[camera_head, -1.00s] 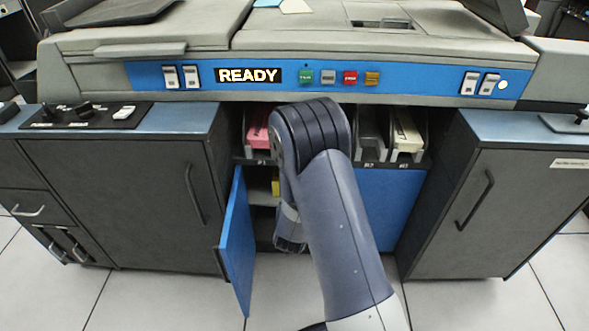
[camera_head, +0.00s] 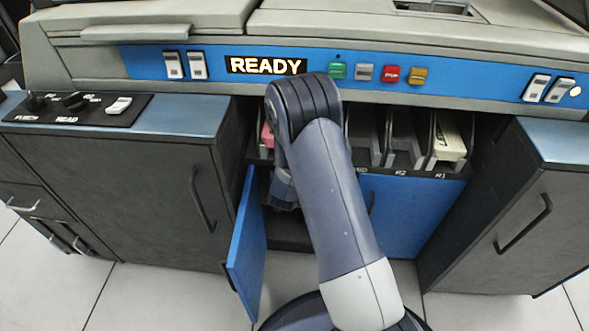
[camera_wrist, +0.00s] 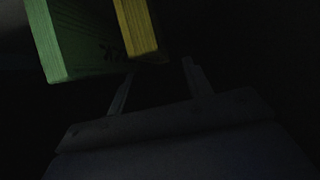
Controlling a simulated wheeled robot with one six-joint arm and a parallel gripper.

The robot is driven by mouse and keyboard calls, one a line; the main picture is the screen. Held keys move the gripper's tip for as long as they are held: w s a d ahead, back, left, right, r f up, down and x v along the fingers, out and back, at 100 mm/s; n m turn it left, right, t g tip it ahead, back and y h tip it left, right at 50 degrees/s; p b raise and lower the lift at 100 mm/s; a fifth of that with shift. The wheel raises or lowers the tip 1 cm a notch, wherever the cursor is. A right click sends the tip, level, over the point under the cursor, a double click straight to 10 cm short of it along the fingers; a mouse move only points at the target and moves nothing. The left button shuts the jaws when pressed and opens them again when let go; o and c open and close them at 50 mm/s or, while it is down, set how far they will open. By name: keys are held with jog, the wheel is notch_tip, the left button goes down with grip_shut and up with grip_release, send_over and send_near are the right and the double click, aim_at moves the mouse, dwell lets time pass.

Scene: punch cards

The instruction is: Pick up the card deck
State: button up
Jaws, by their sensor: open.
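In the wrist view, a block with a green printed face (camera_wrist: 80,38) and a yellow side (camera_wrist: 138,28) shows at the upper left in the dark. It looks like a card deck; I cannot tell if green and yellow are one deck or two. My gripper (camera_wrist: 158,68) is open and empty, its two fingers just below the block. The left finger is close under it; I cannot tell if they touch. In the head view, my arm reaches into the open cupboard beneath the machine and hides the block and the fingers.
A blue door (camera_head: 246,240) hangs open left of my arm; a closed blue panel (camera_head: 410,213) is at right. Above are pockets with a pink deck (camera_head: 268,136) and a cream deck (camera_head: 449,138). Grey cabinets (camera_head: 130,190) stand on both sides. The inside is dark.

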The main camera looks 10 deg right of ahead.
jog(key=b+x, duration=0.2)
jog(key=x, duration=0.2)
jog(key=shift+s+d+f, duration=0.1)
jog(key=shift+s+f, duration=0.1)
jog(key=shift+w+d+f, duration=0.15)
jog(key=shift+w, duration=0.4)
jog(key=shift+c, duration=0.3)
grip_shut()
